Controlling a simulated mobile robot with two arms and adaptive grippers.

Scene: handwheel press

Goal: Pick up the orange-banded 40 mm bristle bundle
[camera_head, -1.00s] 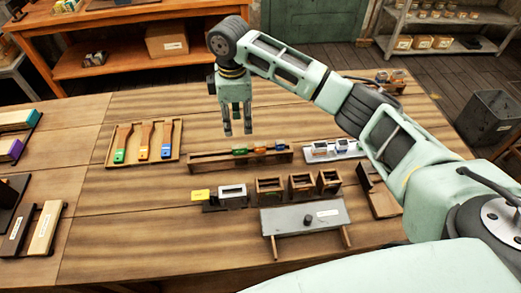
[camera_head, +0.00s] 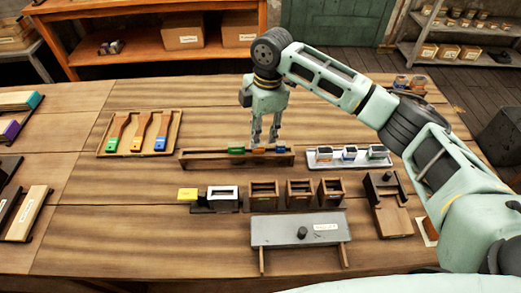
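A long wooden rack (camera_head: 205,160) lies in the middle of the table and holds a row of small bristle bundles. A green-banded bundle (camera_head: 236,150) is left of the middle and a blue-banded bundle (camera_head: 281,149) is near the right end. The orange-banded bundle (camera_head: 258,150) sits between them, partly hidden by my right gripper's fingertips. My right gripper (camera_head: 264,142) points down at the rack around the orange bundle, its two fingers apart. I cannot tell whether they touch the bundle. My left gripper is not in view.
A tray of three brush handles (camera_head: 105,150) lies to the left. A white tray of tins (camera_head: 320,165) stands right of the rack. In front are wooden boxes (camera_head: 263,201) and a grey-topped press plate (camera_head: 275,231). Bare table lies front left.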

